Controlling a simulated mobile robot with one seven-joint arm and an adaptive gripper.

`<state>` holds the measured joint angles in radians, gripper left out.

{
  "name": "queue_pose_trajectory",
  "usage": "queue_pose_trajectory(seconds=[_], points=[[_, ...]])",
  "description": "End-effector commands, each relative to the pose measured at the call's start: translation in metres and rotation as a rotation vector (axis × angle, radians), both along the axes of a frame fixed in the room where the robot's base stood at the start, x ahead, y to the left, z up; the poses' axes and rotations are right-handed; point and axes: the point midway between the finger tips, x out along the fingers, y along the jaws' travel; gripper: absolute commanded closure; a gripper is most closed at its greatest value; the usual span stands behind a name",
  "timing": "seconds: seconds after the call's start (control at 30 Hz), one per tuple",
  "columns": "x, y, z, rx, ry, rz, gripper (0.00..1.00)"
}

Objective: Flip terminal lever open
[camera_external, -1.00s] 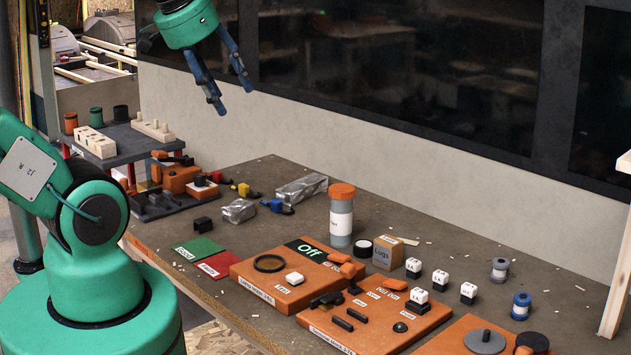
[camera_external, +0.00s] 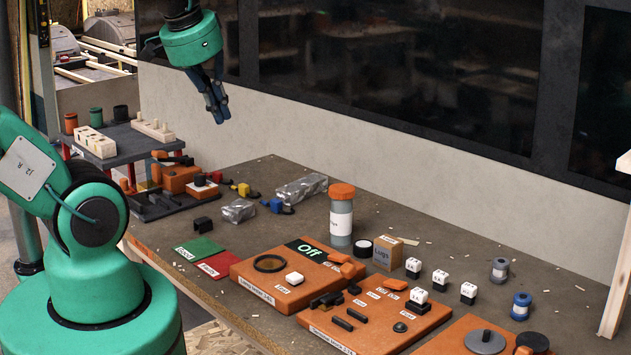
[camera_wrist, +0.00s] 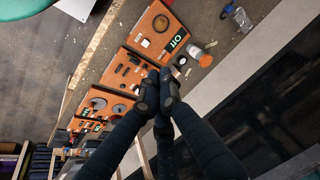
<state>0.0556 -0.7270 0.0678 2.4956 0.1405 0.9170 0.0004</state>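My gripper (camera_external: 216,112) hangs high above the back left of the bench, well away from the boards and touching nothing. In the wrist view its dark fingertips (camera_wrist: 159,90) are drawn together with nothing between them. An orange board (camera_external: 376,318) with a front label, black blocks and a dark round knob lies in the middle of the bench. A small orange lever piece (camera_external: 395,284) lies at its back edge; another orange piece (camera_external: 347,269) is on the neighbouring board. The labels are too small to read, so I cannot tell which is the terminal lever or how it stands.
The neighbouring board (camera_external: 272,300) carries an "Off" display (camera_external: 308,250). An orange-capped bottle (camera_external: 341,222), a cardboard box (camera_external: 387,255) and white lettered cubes (camera_external: 440,279) stand behind the boards. A dark wall panel is behind.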

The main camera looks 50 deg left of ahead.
Motion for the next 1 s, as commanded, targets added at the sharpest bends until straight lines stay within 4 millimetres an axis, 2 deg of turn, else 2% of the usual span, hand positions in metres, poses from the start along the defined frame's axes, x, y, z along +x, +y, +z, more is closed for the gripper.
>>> queue_pose_trajectory(seconds=[0.03,0.3,0.6,0.8,1.0], points=[[-0.001,0.003,-0.013,0.04,0.032,-0.03,1.0],[-0.004,0.033,-0.074,0.333,0.202,-0.238,1.0],[0.008,0.061,-0.123,0.694,0.35,-0.528,1.0],[0.028,0.067,-0.146,0.938,0.411,-0.741,1.0],[0.052,0.057,-0.168,1.18,0.439,-0.969,1.0]])
